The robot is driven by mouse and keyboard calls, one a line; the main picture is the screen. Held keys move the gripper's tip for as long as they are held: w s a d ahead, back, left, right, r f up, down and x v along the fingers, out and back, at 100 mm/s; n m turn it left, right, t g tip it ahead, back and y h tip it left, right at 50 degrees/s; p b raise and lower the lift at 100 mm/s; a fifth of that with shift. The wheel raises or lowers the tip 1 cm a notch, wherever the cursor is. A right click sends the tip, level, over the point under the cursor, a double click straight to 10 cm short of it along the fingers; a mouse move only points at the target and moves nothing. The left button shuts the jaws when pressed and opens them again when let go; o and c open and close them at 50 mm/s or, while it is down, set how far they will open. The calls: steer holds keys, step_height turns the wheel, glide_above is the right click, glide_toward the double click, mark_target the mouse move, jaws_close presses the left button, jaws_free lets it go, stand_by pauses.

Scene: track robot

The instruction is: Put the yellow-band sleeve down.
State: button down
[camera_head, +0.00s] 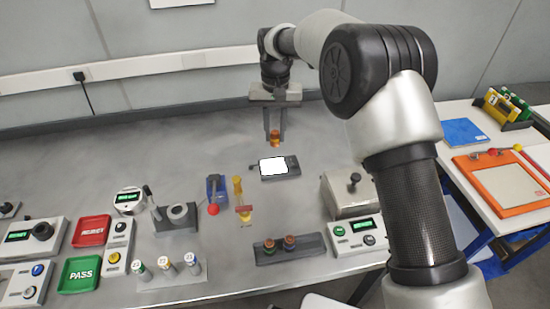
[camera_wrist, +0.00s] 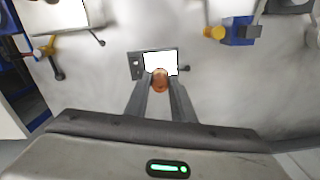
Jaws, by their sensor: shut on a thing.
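My gripper (camera_head: 275,138) is shut on a small copper-orange sleeve, the yellow-band sleeve (camera_head: 275,139), held between the fingertips at the back of the bench. In the wrist view the sleeve (camera_wrist: 160,80) sits between my gripper's fingertips (camera_wrist: 160,84); its band is too small to make out. The sleeve appears above the bench (camera_head: 210,140), with a dark device with a white screen (camera_head: 291,165) just in front of it. In the wrist view the sleeve overlaps the lower edge of that device (camera_wrist: 137,66).
A dark rack (camera_head: 262,257) at the front holds two copper sleeves. A yellow clamp-like tool (camera_head: 240,195), a blue tool (camera_head: 216,187) and a grey-metal box (camera_head: 347,198) stand nearby. Red (camera_head: 91,230) and green PASS (camera_head: 79,274) trays lie left. The back left bench is clear.

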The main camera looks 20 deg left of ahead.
steer(key=shift+w+a+f, duration=0.15)
steer(key=shift+w+a, duration=0.15)
steer(key=shift+a, duration=0.1)
glide_above(273, 166)
step_height(273, 166, down, 10)
steer(key=shift+d+f, duration=0.1)
steer(key=c, duration=1.5)
jaws_free()
steer(key=shift+f, duration=0.1)
